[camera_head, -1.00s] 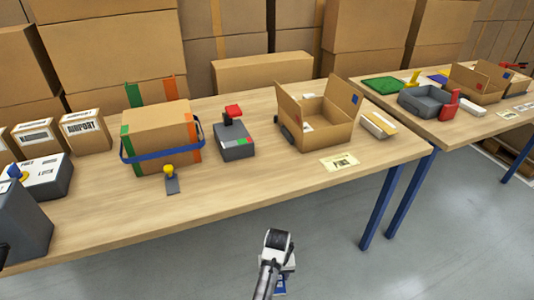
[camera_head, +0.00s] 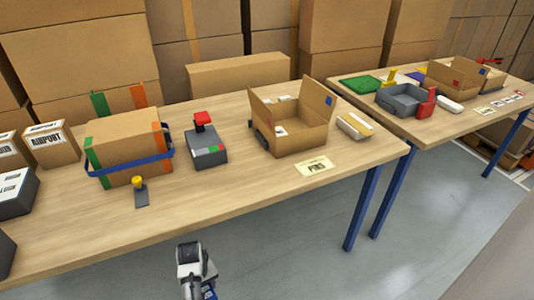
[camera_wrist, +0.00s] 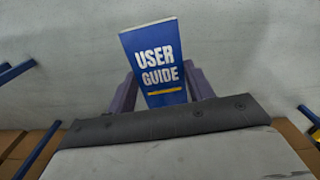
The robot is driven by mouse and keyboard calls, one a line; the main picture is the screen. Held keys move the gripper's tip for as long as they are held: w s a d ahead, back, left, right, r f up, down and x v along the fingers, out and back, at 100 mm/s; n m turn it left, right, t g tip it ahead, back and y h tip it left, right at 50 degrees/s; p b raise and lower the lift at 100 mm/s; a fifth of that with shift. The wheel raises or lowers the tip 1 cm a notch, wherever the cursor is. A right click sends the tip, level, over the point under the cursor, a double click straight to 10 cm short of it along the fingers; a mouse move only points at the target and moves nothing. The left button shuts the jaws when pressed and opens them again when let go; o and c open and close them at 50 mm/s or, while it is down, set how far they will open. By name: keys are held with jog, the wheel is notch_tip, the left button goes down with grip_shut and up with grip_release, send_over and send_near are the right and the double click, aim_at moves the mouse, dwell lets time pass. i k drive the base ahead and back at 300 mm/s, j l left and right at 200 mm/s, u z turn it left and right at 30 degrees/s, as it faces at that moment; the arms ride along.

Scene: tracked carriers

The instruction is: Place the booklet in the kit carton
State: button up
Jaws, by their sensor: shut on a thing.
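The booklet (camera_wrist: 158,62) is blue, with "USER GUIDE" in white letters. In the wrist view it stands between the fingers of my gripper (camera_wrist: 162,88), which is shut on it. In the head view my gripper (camera_head: 205,282) is low, in front of the near table's edge, and a bit of the blue booklet (camera_head: 209,292) shows below it. An open carton (camera_head: 303,139) with raised flaps stands on the near table, up and right of my gripper. A similar open carton (camera_head: 451,84) stands on the far table. I cannot tell which is the kit carton.
The near table (camera_head: 245,187) also bears a closed carton with a blue strap (camera_head: 128,173), a grey device with a red top (camera_head: 206,148), a yellow-knobbed piece (camera_head: 139,186), a label card (camera_head: 315,166) and a small box (camera_head: 355,126). A grey bin (camera_head: 404,100) stands on the far table.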

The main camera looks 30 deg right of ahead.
aim_at(288, 130)
jog(key=l+u, duration=0.25)
jog(key=l, duration=0.15)
jog(key=k+l+u, duration=0.15)
jog(key=l+u, duration=0.15)
jog(key=k+l+u, duration=0.15)
jog(key=l, duration=0.3)
jog(key=k+l+u, duration=0.15)
jog(key=l, duration=0.25)
jog(key=k+l+u, duration=0.15)
jog(key=l, duration=0.25)
jog(key=k+l+u, duration=0.15)
jog(key=l, duration=0.25)
jog(key=k+l, duration=0.25)
jog(key=l, duration=0.2)
jog(key=k+l, duration=0.25)
jog(key=l, duration=0.15)
jog(key=k+l, duration=0.25)
jog(key=l, duration=0.2)
jog(key=k+l, duration=0.2)
jog(key=l, duration=0.2)
jog(key=k+l+u, duration=0.1)
jog(key=k+l, duration=0.15)
jog(key=l, duration=0.2)
